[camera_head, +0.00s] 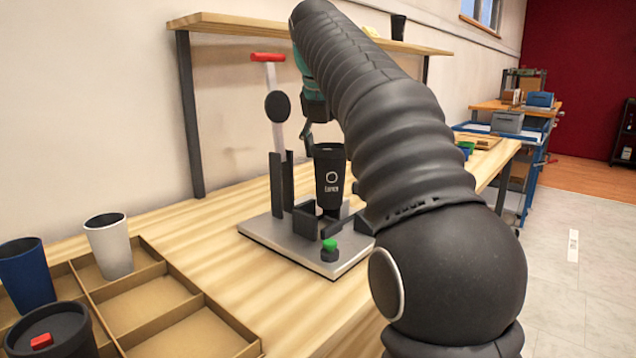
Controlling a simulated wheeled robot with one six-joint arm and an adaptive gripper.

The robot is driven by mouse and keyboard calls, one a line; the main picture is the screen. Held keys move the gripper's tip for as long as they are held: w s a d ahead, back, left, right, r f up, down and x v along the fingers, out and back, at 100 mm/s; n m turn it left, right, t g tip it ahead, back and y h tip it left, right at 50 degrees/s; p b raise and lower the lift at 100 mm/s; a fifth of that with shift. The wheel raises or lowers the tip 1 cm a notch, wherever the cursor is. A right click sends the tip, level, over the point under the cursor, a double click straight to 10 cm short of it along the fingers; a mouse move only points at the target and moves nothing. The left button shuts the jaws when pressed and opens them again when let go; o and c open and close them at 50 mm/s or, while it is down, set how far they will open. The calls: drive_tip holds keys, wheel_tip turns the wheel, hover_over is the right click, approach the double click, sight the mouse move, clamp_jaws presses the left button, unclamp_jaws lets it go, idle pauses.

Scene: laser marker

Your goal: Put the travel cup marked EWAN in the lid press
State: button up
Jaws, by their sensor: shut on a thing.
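A black travel cup (330,182) with a white ring and small white lettering stands upright at the lid press. I cannot surely read the name on it. The lid press has a grey base plate (268,231), dark upright brackets around the cup's lower part, a round black pad and a red-handled lever (268,57). My gripper (318,128) is at the cup's rim, shut on it, and mostly hidden behind my arm. Whether the cup's bottom touches the plate is hidden by the brackets.
A cardboard tray (172,268) with compartments sits at the front left, with a white cup (109,246), a blue cup (24,275) and a black lidded cup (52,332). A green button (330,245) is on the press's front. A shelf (230,30) hangs above.

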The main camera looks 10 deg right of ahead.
sight(316, 160)
drive_tip(key=shift+w+a+f, duration=0.2)
drive_tip(key=shift+a+f, duration=0.2)
drive_tip(key=shift+a, duration=0.15)
drive_tip(key=shift+w+a+f, duration=0.2)
drive_tip(key=shift+a+f, duration=0.15)
drive_tip(key=shift+a, duration=0.15)
drive_tip(key=shift+f+b, duration=1.1)
drive_tip(key=shift+f, duration=0.85)
drive_tip(key=shift+f, duration=0.15)
drive_tip(key=o, duration=0.7)
drive_tip(key=shift+s+r, duration=0.1)
drive_tip(key=shift+r, duration=0.45)
drive_tip(key=p+v, duration=0.4)
drive_tip(key=v, duration=0.7)
drive_tip(key=shift+a+r+p, duration=0.1)
drive_tip(key=shift+p, duration=0.25)
